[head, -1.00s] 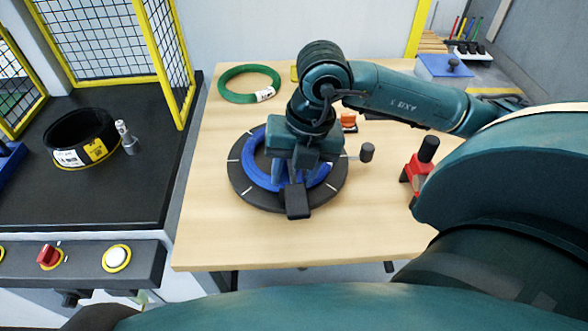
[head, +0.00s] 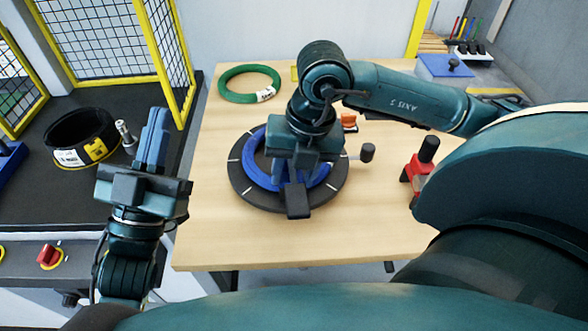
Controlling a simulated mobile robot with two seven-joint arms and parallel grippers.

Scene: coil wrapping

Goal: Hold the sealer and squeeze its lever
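A red tool with a thick black handle (head: 418,170) stands at the table's right side, partly hidden by my arm; it may be the sealer, but I cannot tell for sure. My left gripper (head: 155,120) is raised at the left, over the dark bench's edge. Its fingers point up and lie together, with nothing seen between them. My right gripper (head: 292,178) points down over the blue coil (head: 258,178) on the black round turntable (head: 246,200).
A green coil (head: 225,92) lies at the back of the wooden table (head: 385,220). An orange item (head: 348,121) and a crank knob (head: 367,151) are near the turntable. A black coil (head: 70,130) and a small metal piece (head: 124,132) sit on the dark bench. The table's front right is clear.

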